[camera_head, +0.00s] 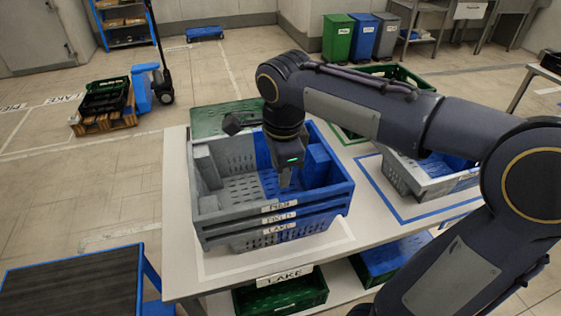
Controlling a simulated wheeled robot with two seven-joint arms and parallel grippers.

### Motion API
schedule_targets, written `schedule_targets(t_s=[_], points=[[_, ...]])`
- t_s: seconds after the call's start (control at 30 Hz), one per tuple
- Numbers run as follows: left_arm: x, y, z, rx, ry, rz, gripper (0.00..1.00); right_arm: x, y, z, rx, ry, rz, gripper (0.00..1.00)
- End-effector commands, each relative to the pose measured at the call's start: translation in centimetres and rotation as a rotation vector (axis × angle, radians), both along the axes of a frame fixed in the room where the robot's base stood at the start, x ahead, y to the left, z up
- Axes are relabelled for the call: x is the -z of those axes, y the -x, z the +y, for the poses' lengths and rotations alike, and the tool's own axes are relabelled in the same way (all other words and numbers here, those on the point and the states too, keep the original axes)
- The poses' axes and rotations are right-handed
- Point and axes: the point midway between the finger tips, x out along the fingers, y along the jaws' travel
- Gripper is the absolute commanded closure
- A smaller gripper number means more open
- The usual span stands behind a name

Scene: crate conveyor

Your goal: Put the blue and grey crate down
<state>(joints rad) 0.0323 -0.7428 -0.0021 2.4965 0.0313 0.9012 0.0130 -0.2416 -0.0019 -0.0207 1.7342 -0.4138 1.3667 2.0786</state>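A blue and grey crate (208,205) is the top one of a nested stack on the white table, its left part grey and its right part blue. Several labels show on the stacked front rims, the lowest reading LAKE. The stack stands inside a white outline by the table's front edge. My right gripper (285,182) points down over the crate's open inside, near its middle. Its fingertips are small and dark, and I cannot tell whether they are open or touch the crate. My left gripper is not in view.
Another grey and blue crate (407,178) stands in a blue outline at the right of the table. Green crates (225,117) stand behind the stack. A LAKE label (284,276) is on the table's front edge; crates sit on the shelf below.

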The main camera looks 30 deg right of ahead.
Motion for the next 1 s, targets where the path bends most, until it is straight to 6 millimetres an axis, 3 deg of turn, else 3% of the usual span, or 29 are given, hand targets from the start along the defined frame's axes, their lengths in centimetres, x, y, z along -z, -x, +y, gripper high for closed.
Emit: schedule_targets(t_s=[0.17, 0.27, 0.47, 0.7, 0.83, 1.0], points=[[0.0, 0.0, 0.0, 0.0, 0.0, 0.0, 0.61, -1.1, 0.6, 0.0, -0.03, -0.005, -0.004, 0.61], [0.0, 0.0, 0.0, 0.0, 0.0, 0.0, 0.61, -0.7, 2.0, -0.2, -0.154, -0.022, -0.02, 0.61], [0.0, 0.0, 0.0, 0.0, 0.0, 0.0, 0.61, 1.8, 7.6, 0.2, -0.677, -0.048, -0.148, 0.61], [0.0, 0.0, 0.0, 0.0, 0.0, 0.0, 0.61, 5.7, 13.3, 2.3, -1.281, 0.081, -0.39, 0.61], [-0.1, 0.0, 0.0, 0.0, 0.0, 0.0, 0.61, 7.2, 14.8, 3.2, -1.473, 0.179, -0.473, 0.61], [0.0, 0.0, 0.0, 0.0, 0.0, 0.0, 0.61, 8.0, 15.4, 3.8, -1.577, 0.242, -0.513, 0.61]])
